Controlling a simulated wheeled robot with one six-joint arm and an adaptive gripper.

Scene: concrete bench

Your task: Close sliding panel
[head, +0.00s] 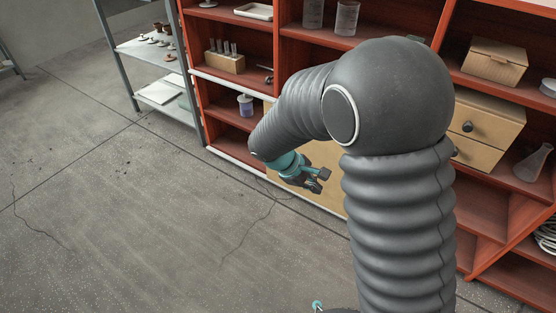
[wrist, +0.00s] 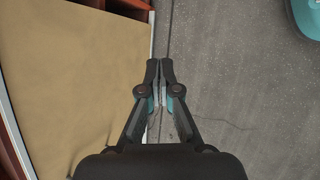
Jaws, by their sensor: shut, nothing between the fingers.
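The sliding panel (head: 326,154) is a tan board in the lower part of the red cabinet, between white rails. Its left edge shows left of my arm; its right part is hidden behind my arm. An open compartment (head: 228,109) lies left of it. In the wrist view the panel (wrist: 75,75) fills the left side as a flat tan face. My gripper (head: 320,181) is shut and empty, in front of the panel's lower part. In the wrist view my gripper (wrist: 159,70) has its fingertips together beside the panel's edge; I cannot tell if they touch it.
A lidded jar (head: 246,105) stands in the open compartment. Shelves above hold a wooden rack (head: 224,62) and glass beakers (head: 347,18). A tan drawer unit (head: 485,128) and a flask (head: 532,163) are at the right. A grey metal shelf (head: 150,50) stands at the left. The concrete floor (head: 120,220) is clear.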

